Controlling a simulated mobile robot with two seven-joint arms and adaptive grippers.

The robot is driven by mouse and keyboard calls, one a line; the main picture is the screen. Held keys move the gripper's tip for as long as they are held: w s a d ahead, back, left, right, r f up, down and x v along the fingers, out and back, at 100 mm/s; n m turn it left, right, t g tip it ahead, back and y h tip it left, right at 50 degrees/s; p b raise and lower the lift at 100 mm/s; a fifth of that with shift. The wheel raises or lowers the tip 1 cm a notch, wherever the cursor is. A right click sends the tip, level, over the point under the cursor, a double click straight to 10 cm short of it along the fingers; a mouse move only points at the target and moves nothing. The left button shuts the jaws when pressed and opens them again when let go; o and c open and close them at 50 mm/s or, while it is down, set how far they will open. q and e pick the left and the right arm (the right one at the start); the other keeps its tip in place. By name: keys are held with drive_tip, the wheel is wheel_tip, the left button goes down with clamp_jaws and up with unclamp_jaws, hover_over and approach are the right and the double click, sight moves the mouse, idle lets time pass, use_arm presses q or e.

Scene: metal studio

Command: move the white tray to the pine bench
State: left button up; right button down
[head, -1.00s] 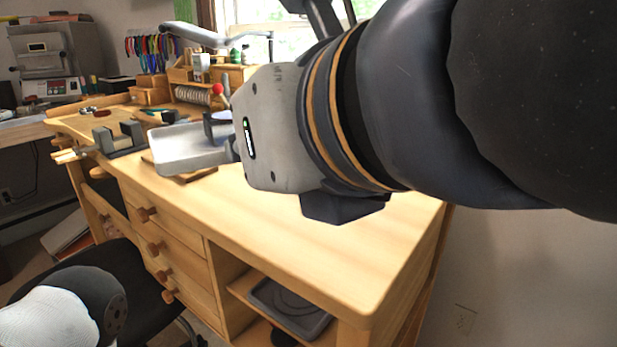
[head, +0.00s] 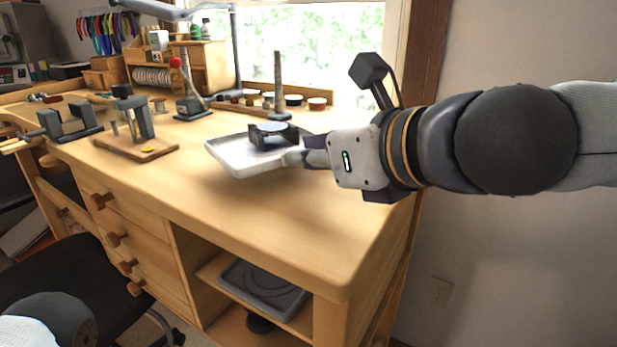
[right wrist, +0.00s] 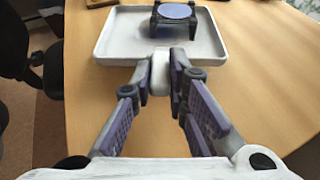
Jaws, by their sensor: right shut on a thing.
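The white tray (head: 238,160) is a shallow, square, raised-rim tray over the right part of the pine bench (head: 290,225). It also shows in the right wrist view (right wrist: 122,42). My right gripper (head: 300,157) is shut on the tray's short handle, seen between the fingers in the right wrist view (right wrist: 163,76). I cannot tell whether the tray touches the bench top. My left gripper is out of view.
A wooden block with a metal clamp (head: 138,145) and a grey vise (head: 68,124) stand left of the tray. Small pots (head: 293,101) and a post line the window side. The bench's front right top is clear. A black chair (head: 70,275) stands in front.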

sight(311, 199)
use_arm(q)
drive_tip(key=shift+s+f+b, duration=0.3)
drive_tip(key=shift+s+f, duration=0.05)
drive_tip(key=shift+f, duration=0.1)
use_arm(e)
drive_tip(key=shift+f, duration=1.4)
drive_tip(key=shift+f, duration=0.15)
drive_tip(key=c, duration=1.6)
unclamp_jaws()
drive_tip(key=shift+o, duration=0.2)
